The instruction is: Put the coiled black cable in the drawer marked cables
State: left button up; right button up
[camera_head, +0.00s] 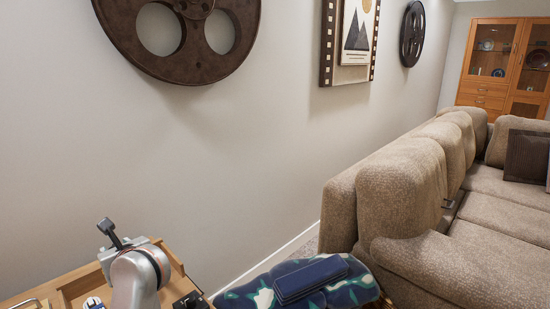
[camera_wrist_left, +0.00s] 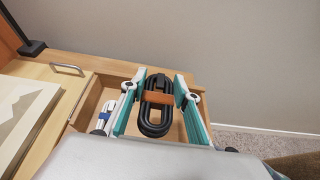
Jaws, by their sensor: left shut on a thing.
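The coiled black cable (camera_wrist_left: 150,127), bound with an orange-brown strap, is between the teal-lined fingers of my left gripper (camera_wrist_left: 161,84) in the left wrist view. The gripper is shut on it. Cable and fingers are over the open wooden drawer (camera_wrist_left: 84,105), inside its outline; I cannot tell whether the cable touches the floor of it. In the head view the drawer (camera_head: 74,292) is at the bottom left, largely behind my left arm, and the cable is hidden. No drawer marking is readable. My right gripper is not in view.
A white and blue item (camera_wrist_left: 106,112) lies in the drawer's left part. A metal handle (camera_wrist_left: 67,68) and a pale picture panel (camera_wrist_left: 22,112) are to the left. A dark blue case (camera_head: 311,278) lies on a patterned cloth (camera_head: 262,299) beside the sofa (camera_head: 400,190). The wall is close behind.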

pick_arm(q)
jog(key=s+d+r+m+t+h+p, duration=0.2)
jog(key=s+d+r+p, duration=0.15)
jog(key=r, duration=0.55)
jog(key=s+d+r+m+t+h+p, duration=0.1)
jog(key=s+d+r+m+h+p, duration=0.3)
jog(key=r, duration=0.6)
jog(key=s+d+r+m+t+h+p, duration=0.1)
jog(key=s+d+r+m+h+p, duration=0.2)
jog(key=s+d+r, duration=0.3)
jog(key=d+r+h+p, duration=0.1)
jog(key=d, duration=0.3)
jog(key=shift+d+m+p, duration=0.3)
jog(key=shift+d+p, duration=0.05)
jog(key=shift+d, duration=0.05)
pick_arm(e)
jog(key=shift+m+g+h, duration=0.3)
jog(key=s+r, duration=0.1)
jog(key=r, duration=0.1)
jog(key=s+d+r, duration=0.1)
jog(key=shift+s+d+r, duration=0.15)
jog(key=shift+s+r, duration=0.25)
pick_arm(q)
jog(key=shift+r+t, duration=0.15)
jog(key=shift+t, duration=0.15)
